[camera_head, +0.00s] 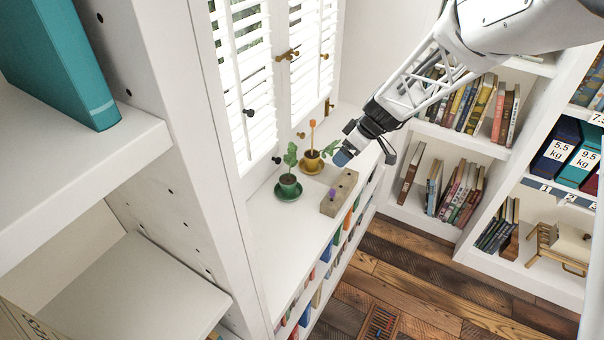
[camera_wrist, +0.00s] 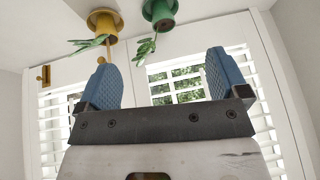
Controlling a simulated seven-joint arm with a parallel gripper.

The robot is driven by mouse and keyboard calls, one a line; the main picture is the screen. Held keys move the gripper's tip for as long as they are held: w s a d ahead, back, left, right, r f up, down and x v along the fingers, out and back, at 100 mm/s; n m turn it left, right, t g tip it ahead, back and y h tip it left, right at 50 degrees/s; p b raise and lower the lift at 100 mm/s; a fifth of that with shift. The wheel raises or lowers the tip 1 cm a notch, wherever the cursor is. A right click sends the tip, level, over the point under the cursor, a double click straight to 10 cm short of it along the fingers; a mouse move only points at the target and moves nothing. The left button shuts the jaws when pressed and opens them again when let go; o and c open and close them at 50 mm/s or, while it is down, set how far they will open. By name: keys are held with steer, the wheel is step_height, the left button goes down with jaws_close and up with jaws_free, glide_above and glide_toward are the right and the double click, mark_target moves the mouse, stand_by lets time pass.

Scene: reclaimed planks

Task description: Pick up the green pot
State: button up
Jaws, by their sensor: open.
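The green pot (camera_head: 289,187) stands on a green saucer on the white shelf top below the window. A small leafy plant grows from it. In the wrist view, which looks upside down, the green pot (camera_wrist: 160,12) is at the top edge, partly cut off. My gripper (camera_head: 343,157) is above the shelf, to the right of the green pot and apart from it. In the wrist view my gripper (camera_wrist: 163,78) has its two blue fingertips spread wide with nothing held between them.
A yellow pot (camera_head: 312,161) with a plant and an orange stake stands close behind the green pot, near my gripper. The shuttered window (camera_head: 245,85) is close on the left. The front shelf top is clear.

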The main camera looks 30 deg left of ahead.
mark_target(288, 180)
steer(key=a+f+n+g, duration=0.1)
steer(key=a+f+n, duration=0.3)
steer(key=a+f, duration=0.9)
steer(key=shift+s+a+n+y, duration=0.25)
steer(key=shift+a+n+y, duration=0.05)
steer(key=shift+a, duration=0.7)
steer(key=shift+x, duration=1.3)
steer(key=shift+x, duration=2.6)
steer(key=shift+s+d, duration=0.1)
steer(key=shift+s, duration=0.05)
steer(key=c, duration=1.3)
steer(key=shift+o, duration=0.2)
